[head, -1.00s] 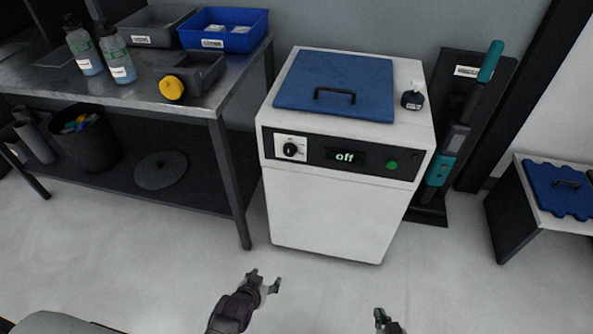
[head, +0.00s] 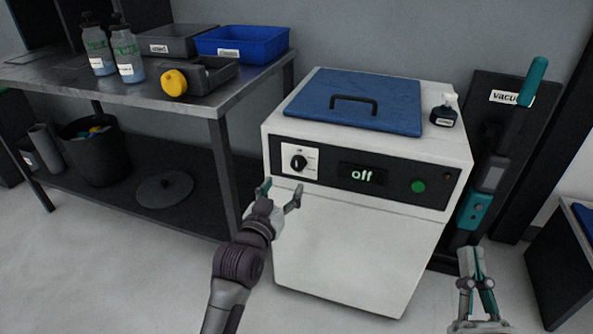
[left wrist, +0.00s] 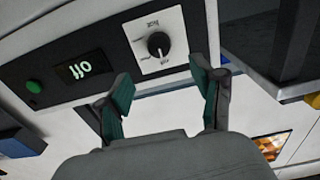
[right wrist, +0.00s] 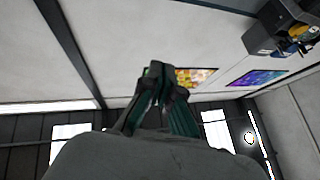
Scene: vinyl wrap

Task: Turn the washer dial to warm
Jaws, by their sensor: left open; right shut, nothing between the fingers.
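The white washer (head: 350,255) has a black control panel with a black dial (head: 298,162) on a white label plate at its left. Its display (head: 362,174) reads "off". My left gripper (head: 280,192) is open and empty, just below the dial and apart from it in the picture. In the left wrist view the dial (left wrist: 158,44) shows beyond and between the open fingers (left wrist: 166,95), with the display (left wrist: 80,68) beside it. The label's words are too small to read surely. My right gripper (head: 477,265) is shut and empty, low at the washer's right.
A green button (head: 418,186) sits right of the display. A blue lid (head: 350,104) with a black handle and a small bottle (head: 446,110) are on top. A metal workbench (head: 180,103) stands close at left, and a vacuum (head: 490,170) at right.

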